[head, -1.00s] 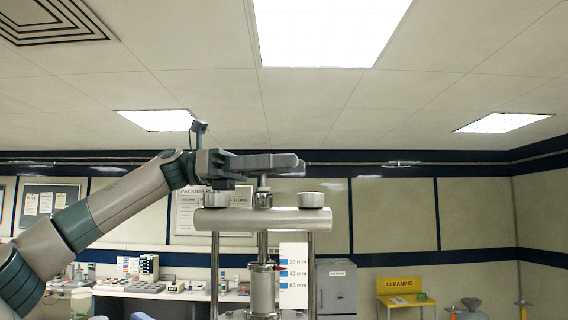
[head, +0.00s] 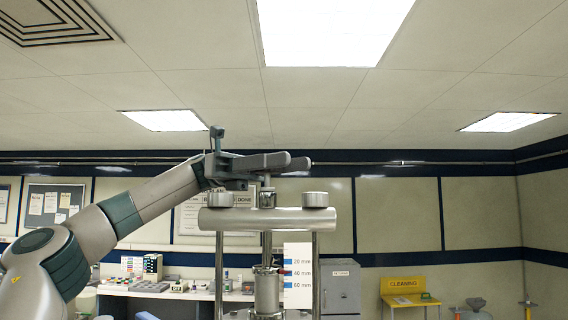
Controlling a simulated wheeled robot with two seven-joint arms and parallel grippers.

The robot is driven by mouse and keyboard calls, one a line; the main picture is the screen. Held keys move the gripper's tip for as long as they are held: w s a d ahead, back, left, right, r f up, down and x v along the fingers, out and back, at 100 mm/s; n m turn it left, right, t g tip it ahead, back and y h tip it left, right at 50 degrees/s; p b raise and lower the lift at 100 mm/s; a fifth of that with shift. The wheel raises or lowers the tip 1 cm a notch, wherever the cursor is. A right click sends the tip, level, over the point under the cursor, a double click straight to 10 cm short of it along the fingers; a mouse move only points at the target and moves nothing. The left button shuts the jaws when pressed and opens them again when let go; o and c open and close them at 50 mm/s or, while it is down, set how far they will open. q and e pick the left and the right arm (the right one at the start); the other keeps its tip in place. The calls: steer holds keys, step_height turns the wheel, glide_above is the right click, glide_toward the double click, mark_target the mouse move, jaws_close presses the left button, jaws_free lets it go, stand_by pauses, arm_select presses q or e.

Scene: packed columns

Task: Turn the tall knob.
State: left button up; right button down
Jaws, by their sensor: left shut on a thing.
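The tall knob (head: 267,197) stands at the middle of a metal crossbar (head: 290,217) in the head view, on the axis of a column frame. My left gripper (head: 298,162) reaches in from the left, its fingers pointing right and lying level above the crossbar. It is shut on the upper part of the tall knob, which the fingers hide. The knob's lower part shows below the fingers. My right gripper is not in view.
Short round caps stand left (head: 217,198) and right (head: 315,200) of the knob on the crossbar. A millimetre scale card (head: 299,275) hangs beside the metal cylinder (head: 267,290) below. A bench, grey cabinet (head: 340,288) and yellow cleaning stand (head: 403,287) are farther back.

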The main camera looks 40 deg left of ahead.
arm_select(q)
steer(key=o, duration=1)
steer(key=shift+f, duration=0.2)
steer(key=shift+o, duration=0.2)
steer(key=shift+r, duration=0.1)
steer(key=shift+a+b, duration=0.35)
steer(key=shift+a, duration=0.4)
steer(key=a, duration=0.3)
steer(key=shift+a+b, duration=0.4)
steer(key=shift+s+a, duration=0.15)
steer(key=shift+a, duration=0.9)
